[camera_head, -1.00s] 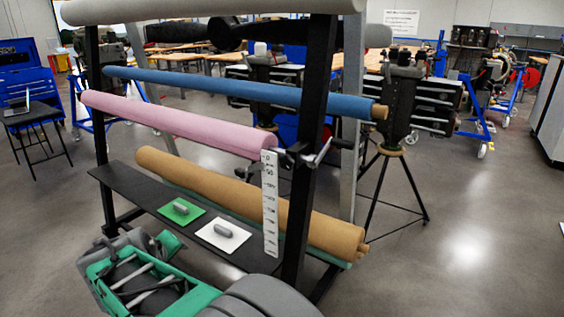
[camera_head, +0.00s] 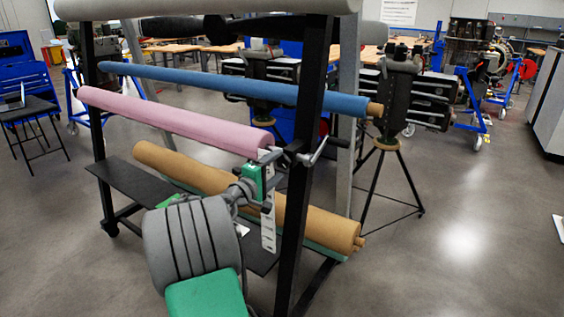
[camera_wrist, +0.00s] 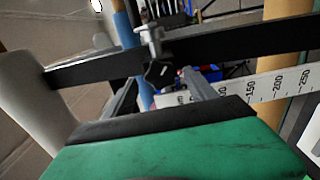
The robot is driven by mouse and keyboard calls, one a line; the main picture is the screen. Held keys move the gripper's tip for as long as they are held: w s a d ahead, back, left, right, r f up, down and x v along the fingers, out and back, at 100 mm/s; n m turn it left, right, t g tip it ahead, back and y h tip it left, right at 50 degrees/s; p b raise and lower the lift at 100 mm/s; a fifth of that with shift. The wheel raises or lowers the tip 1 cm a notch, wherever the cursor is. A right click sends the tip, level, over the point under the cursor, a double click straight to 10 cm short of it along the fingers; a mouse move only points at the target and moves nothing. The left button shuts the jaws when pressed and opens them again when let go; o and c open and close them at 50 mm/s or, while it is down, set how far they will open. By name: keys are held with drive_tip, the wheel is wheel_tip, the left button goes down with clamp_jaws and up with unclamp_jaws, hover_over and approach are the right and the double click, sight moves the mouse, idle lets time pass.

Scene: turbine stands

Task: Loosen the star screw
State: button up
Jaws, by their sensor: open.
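The star screw (camera_wrist: 158,73) is a dark star-shaped knob under a grey metal clamp (camera_wrist: 150,38) in the wrist view. In the head view, the clamp (camera_head: 292,153) is on the rack's black right post beside the pink roll's end; the screw cannot be made out there. My gripper (camera_head: 268,178) is just below and left of the clamp. In the wrist view, my gripper (camera_wrist: 160,84) is open, with its fingers on either side of the screw in the picture. Whether they touch it cannot be told.
A white ruler strip (camera_head: 268,228) hangs close to my gripper. A pink roll (camera_head: 180,120), a blue roll (camera_head: 240,86) and a brown roll (camera_head: 322,225) lie across the rack. A crank handle (camera_head: 325,142) sticks out right of the post (camera_head: 298,220). Open floor lies right.

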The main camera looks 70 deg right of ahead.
sight(283, 162)
drive_tip(key=shift+s+d, duration=0.2)
drive_tip(key=shift+d, duration=1)
drive_tip(key=shift+c, duration=0.3)
